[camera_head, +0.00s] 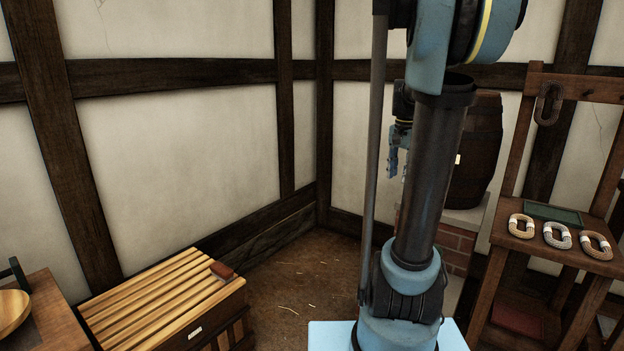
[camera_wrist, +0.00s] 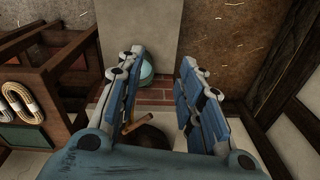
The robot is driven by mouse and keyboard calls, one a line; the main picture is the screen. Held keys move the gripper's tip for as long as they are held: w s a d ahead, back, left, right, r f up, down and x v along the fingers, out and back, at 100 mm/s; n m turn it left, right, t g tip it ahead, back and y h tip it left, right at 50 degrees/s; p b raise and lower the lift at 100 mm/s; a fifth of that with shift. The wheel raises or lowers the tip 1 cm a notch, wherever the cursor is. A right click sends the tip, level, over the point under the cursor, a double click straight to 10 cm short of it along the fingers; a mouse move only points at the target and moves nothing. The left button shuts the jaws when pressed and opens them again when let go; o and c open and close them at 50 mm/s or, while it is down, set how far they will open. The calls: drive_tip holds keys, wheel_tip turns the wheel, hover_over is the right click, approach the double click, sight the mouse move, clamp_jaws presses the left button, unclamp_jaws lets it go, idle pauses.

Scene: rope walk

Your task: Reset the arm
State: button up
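My arm stands upright in the middle of the head view, with its elbow bent near the top edge. My gripper (camera_head: 395,166) hangs behind the dark arm link there, pointing down and partly hidden. In the wrist view, the two blue-grey fingers of my gripper (camera_wrist: 161,68) are spread apart with a clear gap. I see nothing held between the fingertips. In the head view, the gripper appears just left of a dark barrel (camera_head: 478,150); the distance between them is hard to tell.
The barrel stands on a brick plinth (camera_head: 455,243). At right, a wooden rack (camera_head: 510,190) bears several rope coils (camera_head: 556,235) and a green slate (camera_head: 552,213). Bare floor (camera_head: 300,282) lies between.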

drive_tip(key=s+a+f+n, duration=0.4)
drive_tip(key=s+f, duration=0.4)
drive_tip(key=s, duration=0.4)
drive_tip(key=s+a+f+n+t, duration=0.1)
drive_tip(key=s+a+f+n, duration=0.4)
drive_tip(key=s, duration=0.7)
wheel_tip(320, 180, down, 3)
drive_tip(key=shift+a+r, duration=0.15)
drive_tip(key=shift+a, duration=0.25)
